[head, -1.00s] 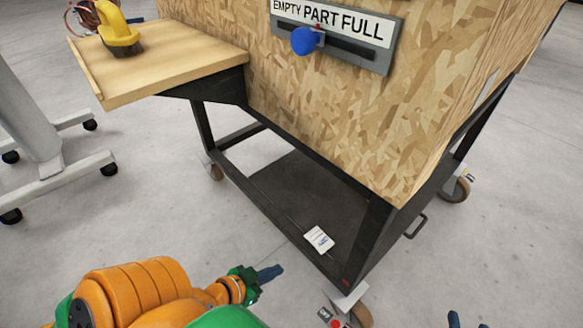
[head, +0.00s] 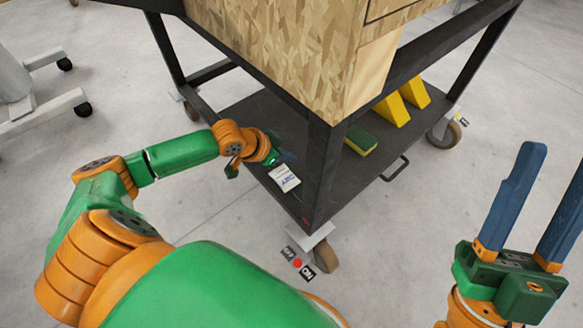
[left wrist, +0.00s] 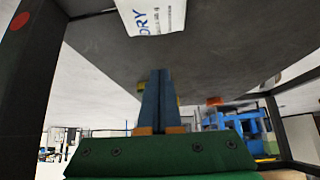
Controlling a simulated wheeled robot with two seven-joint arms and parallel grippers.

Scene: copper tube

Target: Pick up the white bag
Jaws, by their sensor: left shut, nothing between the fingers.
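The white bag (head: 285,178), a small flat packet with blue print, lies on the dark lower shelf (head: 245,120) of the wooden-box cart, near its front edge. My left gripper (head: 284,157) reaches in over the shelf just behind the bag, and its fingers are hard to make out in the head view. In the left wrist view its blue fingers (left wrist: 157,98) are together and empty, and the bag (left wrist: 153,16) shows partly cut off at the top edge, apart from the fingertips. My right gripper (head: 535,205) is open and empty at the lower right.
A cart post (head: 322,175) stands right of the bag, and a caster (head: 323,255) sits below that corner. A green-and-yellow sponge-like block (head: 360,140) and yellow wedges (head: 400,108) lie farther right on the shelf. The wooden box (head: 290,50) overhangs the shelf.

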